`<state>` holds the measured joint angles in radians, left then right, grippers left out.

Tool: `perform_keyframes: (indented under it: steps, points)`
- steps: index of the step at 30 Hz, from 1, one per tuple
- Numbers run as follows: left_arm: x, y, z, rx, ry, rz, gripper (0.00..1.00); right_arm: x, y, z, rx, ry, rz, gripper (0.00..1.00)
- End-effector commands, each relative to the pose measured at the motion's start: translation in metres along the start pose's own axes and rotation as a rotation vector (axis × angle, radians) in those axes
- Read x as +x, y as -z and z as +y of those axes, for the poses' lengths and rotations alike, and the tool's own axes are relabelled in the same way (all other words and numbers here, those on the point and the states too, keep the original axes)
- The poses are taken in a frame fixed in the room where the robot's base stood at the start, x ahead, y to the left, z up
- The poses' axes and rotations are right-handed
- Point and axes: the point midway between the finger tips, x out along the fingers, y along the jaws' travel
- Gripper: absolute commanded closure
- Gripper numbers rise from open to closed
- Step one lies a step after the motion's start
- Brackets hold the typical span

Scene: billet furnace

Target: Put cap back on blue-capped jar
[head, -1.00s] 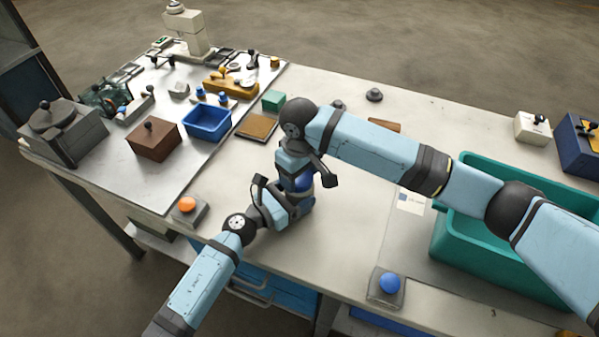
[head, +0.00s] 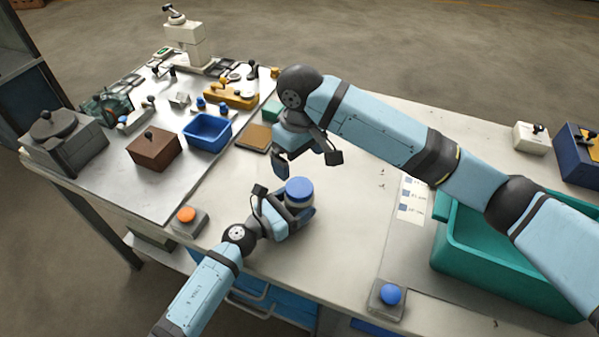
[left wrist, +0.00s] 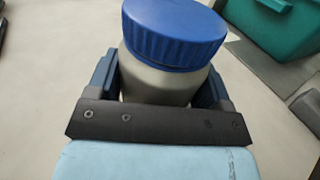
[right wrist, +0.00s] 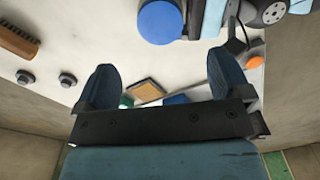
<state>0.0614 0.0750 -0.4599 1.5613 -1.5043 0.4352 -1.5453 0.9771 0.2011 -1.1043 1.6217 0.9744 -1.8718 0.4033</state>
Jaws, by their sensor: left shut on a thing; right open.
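The jar (head: 297,201) is pale grey and stands upright near the front middle of the table. Its blue cap (head: 299,187) sits on its mouth and looks level. In the left wrist view the cap (left wrist: 172,35) covers the top of the jar (left wrist: 155,82). My left gripper (head: 296,213) is shut around the jar's body from the left, below the cap. My right gripper (head: 298,164) is open and empty, above and behind the jar. In the right wrist view the cap (right wrist: 160,21) lies beyond the open right fingers (right wrist: 162,88), apart from them.
A teal bin (head: 480,257) stands at the right. A blue button (head: 389,294) and an orange button (head: 187,216) sit near the front edge. A blue tray (head: 207,132) and a brown box (head: 153,148) stand at the left.

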Motion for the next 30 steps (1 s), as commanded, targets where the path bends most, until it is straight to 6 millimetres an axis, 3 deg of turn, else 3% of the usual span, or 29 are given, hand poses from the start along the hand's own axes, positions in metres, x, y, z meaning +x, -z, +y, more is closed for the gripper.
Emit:
perform_keyframes:
  steps: [6, 17, 18, 21, 30]
  points:
    - [0.0, 0.0, 0.0, 0.0, 0.0, 0.0, 0.93, -0.026, 0.0, 0.0, 0.001, 0.0, 0.0, 0.05]
    - [0.0, 0.0, 0.0, 0.0, 0.0, 0.0, 0.93, -0.03, 0.0, 0.0, 0.001, 0.0, -0.001, 0.05]
    - [0.0, 0.0, 0.0, 0.0, 0.0, 0.0, 0.18, -0.03, 0.0, 0.0, 0.001, 0.0, -0.001, 0.05]
    - [0.0, 0.0, 0.0, 0.0, 0.0, 0.0, 0.0, -0.03, 0.0, 0.0, 0.001, 0.0, -0.001, 0.05]
    - [-0.006, 0.001, 0.0, 0.0, 0.0, 0.001, 0.0, -0.029, 0.0, 0.0, 0.001, 0.0, -0.001, 0.05]
